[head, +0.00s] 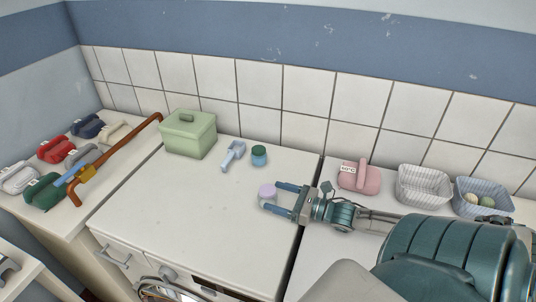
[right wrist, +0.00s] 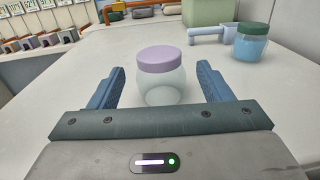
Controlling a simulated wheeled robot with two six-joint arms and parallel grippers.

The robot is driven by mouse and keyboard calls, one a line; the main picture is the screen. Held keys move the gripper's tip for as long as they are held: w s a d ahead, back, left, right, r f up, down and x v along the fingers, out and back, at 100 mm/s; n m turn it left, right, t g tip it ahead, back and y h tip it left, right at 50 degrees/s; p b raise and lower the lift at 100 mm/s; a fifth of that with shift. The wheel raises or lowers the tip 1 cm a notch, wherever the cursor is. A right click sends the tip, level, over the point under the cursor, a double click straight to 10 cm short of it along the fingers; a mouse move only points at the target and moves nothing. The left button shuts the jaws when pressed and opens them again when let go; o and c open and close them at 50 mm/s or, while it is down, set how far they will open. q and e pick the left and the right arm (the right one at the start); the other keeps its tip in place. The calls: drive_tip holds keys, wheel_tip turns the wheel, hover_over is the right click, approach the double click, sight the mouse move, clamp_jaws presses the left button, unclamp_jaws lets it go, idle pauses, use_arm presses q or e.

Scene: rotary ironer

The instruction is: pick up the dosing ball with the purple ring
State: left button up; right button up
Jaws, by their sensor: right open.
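The dosing ball with the purple ring (head: 267,191) stands upright on the white worktop in the head view. In the right wrist view the dosing ball (right wrist: 161,76) has a purple top and a translucent white body. My right gripper (head: 276,197) is open, with its blue fingers pointing at the ball. In the right wrist view the right gripper (right wrist: 160,88) has one finger on each side of the ball, with a gap visible on both sides. The ball's lowest part is partly hidden by the gripper body. My left gripper is not in view.
A jar with a green lid (head: 259,156), a light-blue scoop (head: 233,154) and a green lidded box (head: 188,133) stand behind the ball. A pink container (head: 359,176) and two baskets (head: 424,186) are at right.

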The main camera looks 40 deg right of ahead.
sight(262, 191)
drive_tip(key=shift+w+a+f+b, duration=0.1)
drive_tip(key=shift+w+a+b, duration=0.2)
drive_tip(key=shift+w, duration=0.3)
drive_tip(key=b+x, duration=0.2)
drive_tip(key=b, duration=0.1)
drive_tip(key=shift+w+a, duration=0.2)
drive_tip(key=shift+w, duration=0.15)
drive_tip(key=shift+w+a+b, duration=0.25)
drive_tip(key=shift+w+b, duration=0.35)
drive_tip(key=shift+w, duration=0.1)
drive_tip(key=shift+r, duration=0.2)
drive_tip(key=shift+c, duration=0.3)
drive_tip(key=c, duration=1)
